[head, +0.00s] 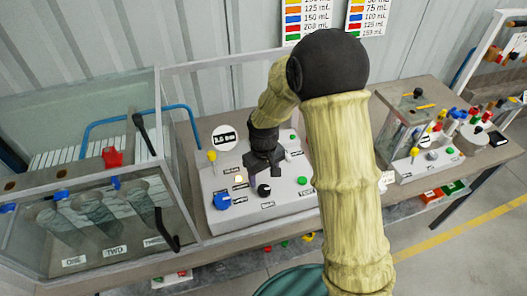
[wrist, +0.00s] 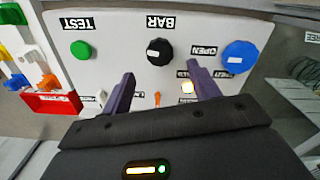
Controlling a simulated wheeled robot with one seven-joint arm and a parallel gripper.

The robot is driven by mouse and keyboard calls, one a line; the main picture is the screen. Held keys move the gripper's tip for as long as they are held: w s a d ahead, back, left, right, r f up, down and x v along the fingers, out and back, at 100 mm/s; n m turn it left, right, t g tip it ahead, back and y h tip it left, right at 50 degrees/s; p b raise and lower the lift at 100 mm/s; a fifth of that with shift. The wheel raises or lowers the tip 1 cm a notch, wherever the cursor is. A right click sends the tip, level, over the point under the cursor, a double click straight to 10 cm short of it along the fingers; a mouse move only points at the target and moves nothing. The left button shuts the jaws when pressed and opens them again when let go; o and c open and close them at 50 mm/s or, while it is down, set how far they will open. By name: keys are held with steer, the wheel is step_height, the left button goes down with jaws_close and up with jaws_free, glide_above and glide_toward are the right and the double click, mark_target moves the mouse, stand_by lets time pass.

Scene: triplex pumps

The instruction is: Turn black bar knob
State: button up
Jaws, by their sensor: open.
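The black bar knob (head: 264,190) sits on the white control panel (head: 290,195), near its front edge, in the head view. My gripper (head: 265,173) is just behind the knob, low over the panel. In the wrist view my gripper (wrist: 161,69) is open, with its two dark fingers spread apart and the knob ahead of the gap between them. Nothing is held. The view does not show whether the fingertips touch the panel.
A blue knob (wrist: 240,55) labelled "OPEN" and a green button (wrist: 81,49) labelled "TEST" flank the black knob. A lit button (wrist: 187,87) and an orange switch (wrist: 157,98) lie between the fingers. A glass tank (head: 100,215) stands left of the panel.

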mark_target(264, 189)
step_height(264, 189, up, 11)
steer(key=b, duration=0.1)
steer(key=shift+r, duration=0.15)
stand_by(0.4)
steer(key=s+d+f+m+t, duration=0.2)
steer(key=s+d+m, duration=0.4)
steer(key=s+d, duration=0.7)
steer(key=shift+d+f+t, duration=0.3)
steer(key=shift+d+f, duration=0.05)
steer(key=shift+f, duration=0.1)
stand_by(0.5)
stand_by(2.2)
